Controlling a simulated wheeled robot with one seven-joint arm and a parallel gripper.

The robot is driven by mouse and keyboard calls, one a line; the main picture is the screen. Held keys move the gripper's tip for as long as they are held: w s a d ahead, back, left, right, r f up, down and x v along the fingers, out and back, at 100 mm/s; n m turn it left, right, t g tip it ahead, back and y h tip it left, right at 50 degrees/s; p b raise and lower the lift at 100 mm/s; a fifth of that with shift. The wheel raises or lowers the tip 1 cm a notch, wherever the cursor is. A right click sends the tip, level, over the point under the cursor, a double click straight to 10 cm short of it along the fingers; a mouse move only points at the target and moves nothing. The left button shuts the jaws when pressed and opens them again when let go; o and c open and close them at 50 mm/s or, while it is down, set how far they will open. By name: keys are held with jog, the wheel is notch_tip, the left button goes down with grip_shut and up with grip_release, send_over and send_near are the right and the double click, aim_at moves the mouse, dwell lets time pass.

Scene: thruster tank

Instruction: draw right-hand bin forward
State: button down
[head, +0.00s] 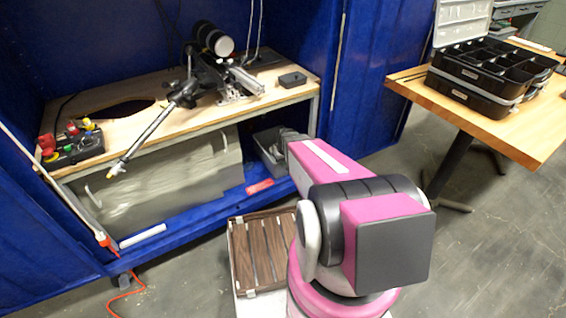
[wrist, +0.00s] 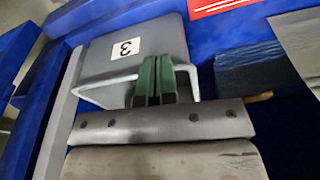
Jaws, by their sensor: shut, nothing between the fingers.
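A grey bin stands on the blue lower shelf at the right under the bench in the head view (head: 266,145), partly hidden by my arm. In the wrist view a grey bin face (wrist: 110,72) carries a white label marked 3. My gripper (wrist: 152,72) has green fingertips pressed together with nothing between them. They overlap the right part of the bin face in the picture; whether they touch it I cannot tell. In the head view my own arm mostly hides the fingertips.
A large pale grey box (head: 165,180) fills the left of the shelf. A red object (head: 260,186) lies near the shelf's front edge. The wooden bench top (head: 130,88) is above. A slatted brown tray (head: 262,255) is beside my arm. A wooden table (head: 520,140) stands right.

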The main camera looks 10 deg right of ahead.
jog(key=s+d, duration=0.1)
jog(key=s, duration=1)
jog(key=shift+d, duration=0.3)
